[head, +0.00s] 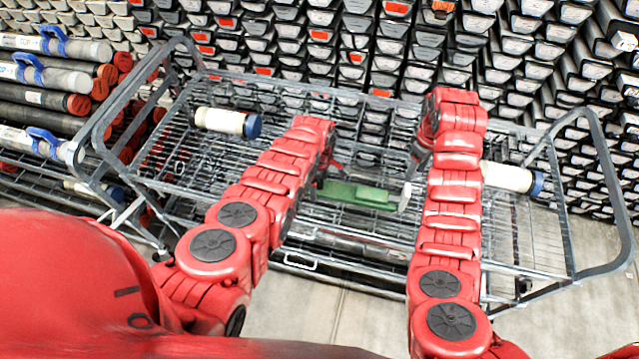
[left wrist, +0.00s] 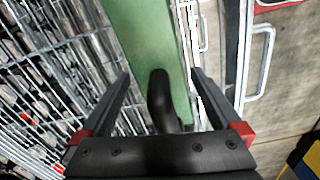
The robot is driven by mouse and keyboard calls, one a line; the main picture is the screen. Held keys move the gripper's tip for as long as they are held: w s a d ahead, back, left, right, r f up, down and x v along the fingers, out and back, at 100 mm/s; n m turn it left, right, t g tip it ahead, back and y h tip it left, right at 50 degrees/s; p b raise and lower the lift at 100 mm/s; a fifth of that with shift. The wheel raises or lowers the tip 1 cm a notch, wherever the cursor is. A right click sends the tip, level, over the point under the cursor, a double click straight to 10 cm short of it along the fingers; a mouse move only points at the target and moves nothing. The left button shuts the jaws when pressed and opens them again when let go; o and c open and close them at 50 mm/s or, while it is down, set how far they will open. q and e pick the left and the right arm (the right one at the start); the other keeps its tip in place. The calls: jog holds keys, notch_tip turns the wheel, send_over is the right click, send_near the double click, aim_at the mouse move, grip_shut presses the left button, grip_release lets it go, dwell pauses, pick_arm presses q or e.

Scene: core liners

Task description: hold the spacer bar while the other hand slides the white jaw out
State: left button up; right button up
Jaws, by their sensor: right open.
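The green spacer bar (head: 355,194) lies across the cart in the head view. It fills the upper middle of the left wrist view (left wrist: 150,35), with a black handle-like piece (left wrist: 160,95) in front of it. My left gripper (head: 328,172) is at the bar's left part. In the left wrist view its fingers (left wrist: 162,75) are apart, one on each side of the bar, with visible gaps. A small whitish piece, seemingly the white jaw (head: 404,197), stands at the bar's right end. My right gripper (head: 416,165) is open just above it; whether they touch is unclear.
The wire cart (head: 300,90) has raised grey end rails. White cylinders with blue ends lie at its left (head: 222,121) and right (head: 507,176). A rack of tubes with blue handles (head: 50,75) stands left. Stacked core trays (head: 400,40) fill the back.

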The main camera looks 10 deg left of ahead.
pick_arm(q)
grip_shut()
dwell(1.1)
